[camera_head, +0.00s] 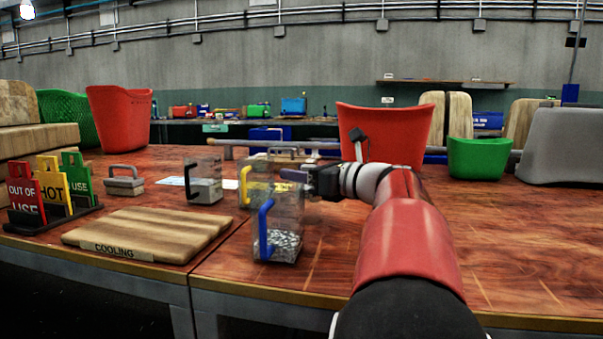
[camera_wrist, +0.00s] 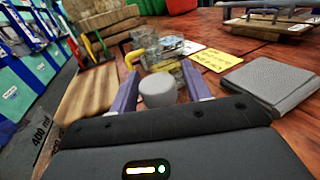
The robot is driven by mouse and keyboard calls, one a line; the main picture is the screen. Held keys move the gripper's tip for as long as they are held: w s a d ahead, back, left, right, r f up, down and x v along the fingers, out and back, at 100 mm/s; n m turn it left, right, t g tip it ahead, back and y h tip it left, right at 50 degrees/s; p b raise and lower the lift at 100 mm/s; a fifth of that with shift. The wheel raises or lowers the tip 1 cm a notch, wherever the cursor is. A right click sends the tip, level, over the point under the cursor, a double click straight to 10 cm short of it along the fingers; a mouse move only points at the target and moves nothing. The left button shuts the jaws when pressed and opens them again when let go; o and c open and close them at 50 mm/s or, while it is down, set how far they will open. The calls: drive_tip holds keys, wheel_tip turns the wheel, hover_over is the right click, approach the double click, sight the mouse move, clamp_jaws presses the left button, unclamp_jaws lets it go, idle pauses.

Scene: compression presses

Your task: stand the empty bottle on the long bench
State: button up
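No thing that I can surely name as the empty bottle shows. In the wrist view a small grey round-topped thing (camera_wrist: 158,91) stands between the two purple fingers of my gripper (camera_wrist: 160,80). It may be a bottle's cap or top, but I cannot tell. The fingers are apart, and a gap shows on its right side. In the head view my gripper (camera_head: 290,175) points left over the long bench (camera_head: 480,245), behind a clear jug with a blue handle (camera_head: 287,210). That jug holds grey bits and hides what is at the fingertips.
Left are a wooden cooling board (camera_head: 150,232), sign holders (camera_head: 55,212) and a handled block (camera_head: 124,183). A red bin (camera_head: 388,133) stands behind my arm. The bench's right front is clear.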

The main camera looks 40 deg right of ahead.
drive_tip(key=shift+s+d+r, duration=0.1)
drive_tip(key=shift+s+r, duration=0.05)
drive_tip(key=shift+s, duration=0.05)
drive_tip(key=p+v, duration=0.1)
drive_tip(key=v, duration=1)
drive_tip(key=shift+s, duration=0.3)
